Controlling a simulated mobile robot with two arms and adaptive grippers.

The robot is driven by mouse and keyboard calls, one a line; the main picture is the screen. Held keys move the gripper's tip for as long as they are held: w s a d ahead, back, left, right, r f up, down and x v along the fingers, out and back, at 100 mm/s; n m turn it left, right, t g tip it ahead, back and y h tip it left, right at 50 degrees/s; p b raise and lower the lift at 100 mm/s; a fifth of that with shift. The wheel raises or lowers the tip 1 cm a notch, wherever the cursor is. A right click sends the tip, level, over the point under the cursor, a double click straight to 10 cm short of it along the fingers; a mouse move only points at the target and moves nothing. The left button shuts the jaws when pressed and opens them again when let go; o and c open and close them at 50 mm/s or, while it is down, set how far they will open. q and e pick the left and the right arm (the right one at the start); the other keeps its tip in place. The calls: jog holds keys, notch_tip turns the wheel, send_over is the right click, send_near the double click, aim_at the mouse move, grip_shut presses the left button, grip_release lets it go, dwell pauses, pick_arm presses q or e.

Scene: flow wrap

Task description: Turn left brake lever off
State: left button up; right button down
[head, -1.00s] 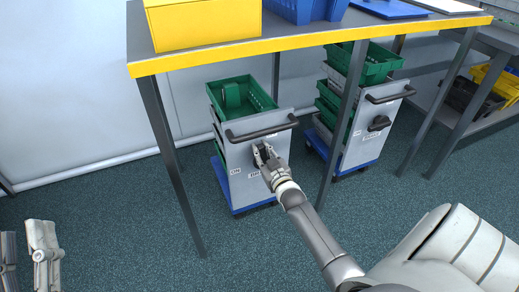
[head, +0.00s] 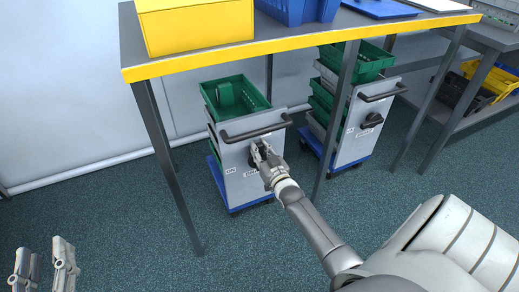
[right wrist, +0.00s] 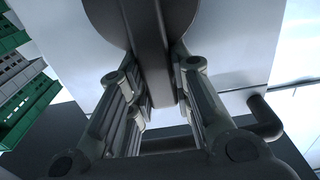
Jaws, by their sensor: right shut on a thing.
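The left trolley (head: 237,156) stands under the table, with a grey front panel and a dark handle. Its left brake lever (right wrist: 152,50), a dark round knob with a raised bar, is on that panel. My right gripper (head: 262,152) is at the panel below the handle and mostly hides the lever in the head view. In the right wrist view, my right gripper (right wrist: 158,100) has its fingers on both sides of the bar, shut on it. My left gripper (head: 45,262) is at the lower left, its fingers apart and empty, far from the trolley.
A second trolley (head: 354,135) with its own dark lever (head: 372,120) stands to the right. The yellow-edged table (head: 300,47) is above both trolleys, and its legs stand close by. Green crates (head: 228,92) sit on the left trolley. The floor in front is clear.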

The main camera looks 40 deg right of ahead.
jog(key=shift+s+d+f, duration=0.1)
jog(key=shift+s+f, duration=0.05)
jog(key=shift+f, duration=0.3)
jog(key=c, duration=1.3)
grip_release()
jog(key=v, duration=1.2)
jog(key=shift+r, duration=0.25)
